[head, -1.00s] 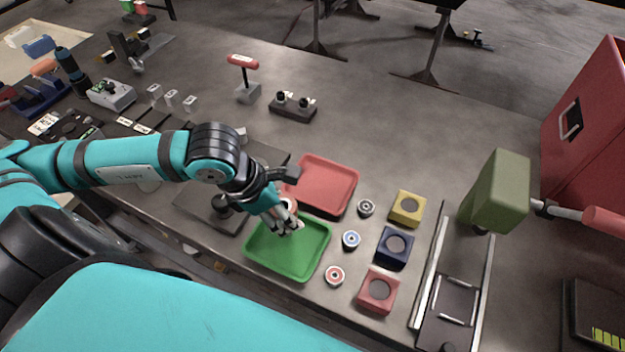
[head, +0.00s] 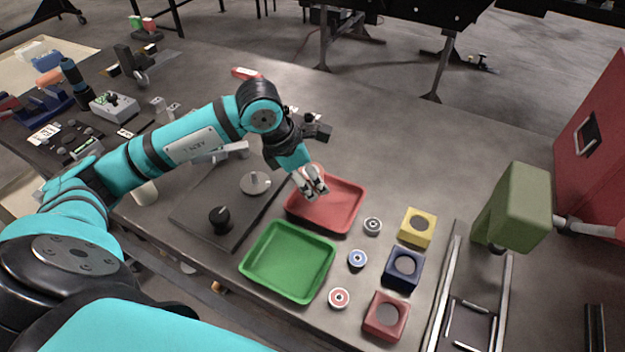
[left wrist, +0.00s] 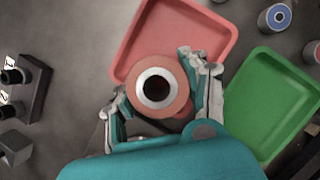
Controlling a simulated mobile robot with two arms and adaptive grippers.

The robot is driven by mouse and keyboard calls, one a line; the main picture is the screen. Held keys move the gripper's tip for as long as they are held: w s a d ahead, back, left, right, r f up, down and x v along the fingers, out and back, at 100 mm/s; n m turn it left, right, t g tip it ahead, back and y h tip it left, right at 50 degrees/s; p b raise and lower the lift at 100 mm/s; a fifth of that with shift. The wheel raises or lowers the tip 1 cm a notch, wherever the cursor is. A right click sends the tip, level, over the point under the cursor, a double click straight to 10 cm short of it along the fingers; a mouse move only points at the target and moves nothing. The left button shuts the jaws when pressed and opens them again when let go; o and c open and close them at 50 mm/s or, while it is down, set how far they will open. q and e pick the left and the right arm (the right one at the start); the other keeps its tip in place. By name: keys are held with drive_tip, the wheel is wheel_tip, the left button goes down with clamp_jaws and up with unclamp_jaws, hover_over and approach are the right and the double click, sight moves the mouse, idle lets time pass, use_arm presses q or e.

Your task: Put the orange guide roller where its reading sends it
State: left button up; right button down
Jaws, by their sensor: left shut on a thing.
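My left gripper (head: 313,187) is above the left part of the red tray (head: 343,212), shut on the orange guide roller. In the left wrist view the roller (left wrist: 132,90) is an orange ring with a white inner ring and dark centre, held between the two fingers (left wrist: 160,92). Behind it is the red tray (left wrist: 190,30), with the green tray (left wrist: 265,100) to the right. In the head view the fingers mostly hide the roller. The green tray (head: 288,262) looks empty. I cannot tell the roller's height above the red tray. My right gripper is not in view.
A dark panel (head: 205,208) with a silver disc (head: 256,184) and black knob (head: 221,220) lies left of the trays. Small grey (head: 372,226), blue (head: 357,259) and red (head: 339,298) rollers stand right, beside yellow (head: 418,228), navy (head: 403,269) and red (head: 386,316) holed blocks.

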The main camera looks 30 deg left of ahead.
sight(313, 186)
use_arm(q)
drive_tip(key=shift+w+a+f, duration=0.1)
drive_tip(key=shift+w+f, duration=0.05)
drive_tip(key=shift+w, duration=0.45)
wheel_tip(313, 186, down, 3)
drive_tip(key=shift+s+r+p, duration=0.1)
drive_tip(key=shift+s+p, duration=0.05)
drive_tip(key=shift+p, duration=0.65)
drive_tip(key=shift+f, duration=0.4)
drive_tip(key=o, duration=1)
drive_tip(key=shift+r, duration=0.3)
drive_tip(key=b+v, duration=0.2)
drive_tip(key=v, duration=0.9)
drive_tip(key=shift+s+a+r, duration=0.15)
drive_tip(key=shift+r, duration=0.15)
